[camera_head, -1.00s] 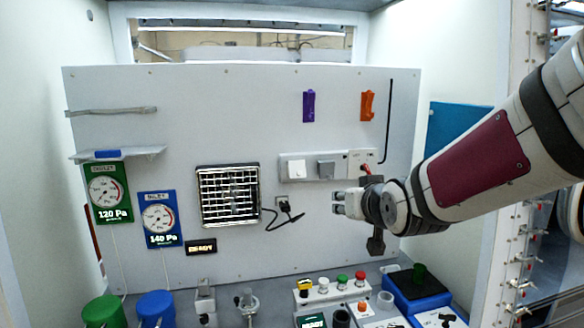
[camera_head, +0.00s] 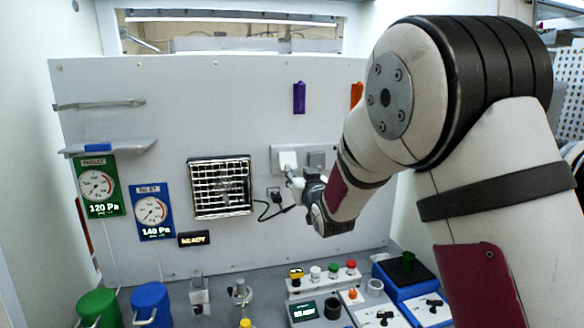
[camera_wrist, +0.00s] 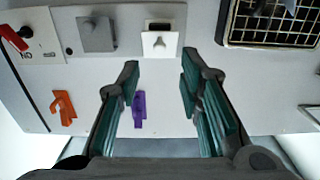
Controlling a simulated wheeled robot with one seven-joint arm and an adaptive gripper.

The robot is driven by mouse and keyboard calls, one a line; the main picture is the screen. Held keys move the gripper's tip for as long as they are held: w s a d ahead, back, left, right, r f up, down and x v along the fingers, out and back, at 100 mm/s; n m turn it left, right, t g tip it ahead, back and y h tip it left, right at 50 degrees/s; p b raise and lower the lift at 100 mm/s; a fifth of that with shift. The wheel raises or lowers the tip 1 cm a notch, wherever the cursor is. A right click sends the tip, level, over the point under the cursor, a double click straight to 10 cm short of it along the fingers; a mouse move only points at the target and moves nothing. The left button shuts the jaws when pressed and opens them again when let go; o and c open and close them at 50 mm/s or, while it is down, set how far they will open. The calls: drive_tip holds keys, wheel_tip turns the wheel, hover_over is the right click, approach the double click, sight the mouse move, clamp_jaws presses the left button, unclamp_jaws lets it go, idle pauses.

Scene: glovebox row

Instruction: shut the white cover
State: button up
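The white cover (camera_head: 288,159) is on the left of a wall strip, seen past my gripper in the head view. In the wrist view the white cover (camera_wrist: 160,43) stands out from its plate, with a dark recess showing beside it, so it looks raised. My gripper (camera_wrist: 160,78) is open and empty. Its two dark green fingers are spread to either side of the white cover's line, apart from it. In the head view my gripper (camera_head: 291,177) is just below the cover, and its fingertips are small there.
A similar grey cover (camera_wrist: 97,34) sits beside the white one, with a red-handled switch (camera_wrist: 14,38) farther along. A plug (camera_head: 276,196) with a black cable and a grille (camera_head: 221,186) are left of my gripper. Purple (camera_head: 299,97) and orange (camera_wrist: 63,108) clips are on the panel.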

sight(292, 167)
drive_tip(key=w, duration=0.3)
drive_tip(key=w+a, duration=0.1)
drive_tip(key=w, duration=0.2)
drive_tip(key=shift+w+a, duration=0.15)
drive_tip(key=shift+w, duration=0.25)
clamp_jaws()
